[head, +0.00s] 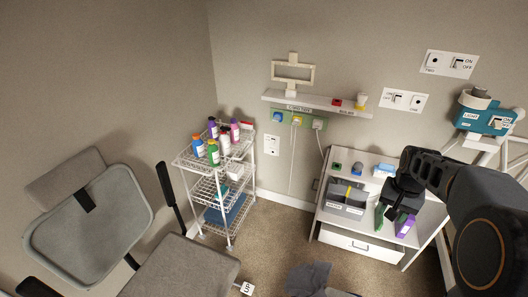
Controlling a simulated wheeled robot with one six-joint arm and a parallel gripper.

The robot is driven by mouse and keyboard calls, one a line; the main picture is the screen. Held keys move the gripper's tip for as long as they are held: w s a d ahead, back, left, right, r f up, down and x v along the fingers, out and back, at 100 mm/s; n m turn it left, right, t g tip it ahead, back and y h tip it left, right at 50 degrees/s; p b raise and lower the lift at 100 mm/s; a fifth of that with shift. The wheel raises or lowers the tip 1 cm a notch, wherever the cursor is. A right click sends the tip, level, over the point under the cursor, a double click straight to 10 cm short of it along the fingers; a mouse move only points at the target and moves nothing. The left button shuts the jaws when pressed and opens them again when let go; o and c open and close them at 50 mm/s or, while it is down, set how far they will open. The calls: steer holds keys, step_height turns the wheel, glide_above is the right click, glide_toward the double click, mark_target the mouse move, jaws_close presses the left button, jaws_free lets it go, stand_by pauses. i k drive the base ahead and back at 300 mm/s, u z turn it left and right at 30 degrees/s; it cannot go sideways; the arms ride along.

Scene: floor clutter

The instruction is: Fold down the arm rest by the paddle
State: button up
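A grey chair stands at the lower left, with a mesh backrest (85,225) and a padded seat (182,268). A slim black arm rest (167,186) stands steeply upright at the chair's right side, between the backrest and a wire cart. A second black piece (35,288), perhaps the other arm rest, is cut off at the bottom left. I cannot make out a separate paddle. My gripper (391,213) hangs at the right, pointing down in front of a white desk, far from the chair. Its fingers are dark and small, so their opening is unclear.
A white wire cart (213,165) with several bottles stands close behind the arm rest. The white desk (347,243) holds a grey bin (346,200). A dark cloth (308,279) lies on the floor. Carpet (272,235) is clear between cart and desk.

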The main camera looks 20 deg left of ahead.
mark_target(161, 168)
steer(key=i, duration=1.55)
steer(key=u, duration=1.85)
steer(key=i, duration=1)
steer(key=u, duration=1.45)
steer(key=i, duration=0.5)
steer(key=u, duration=0.05)
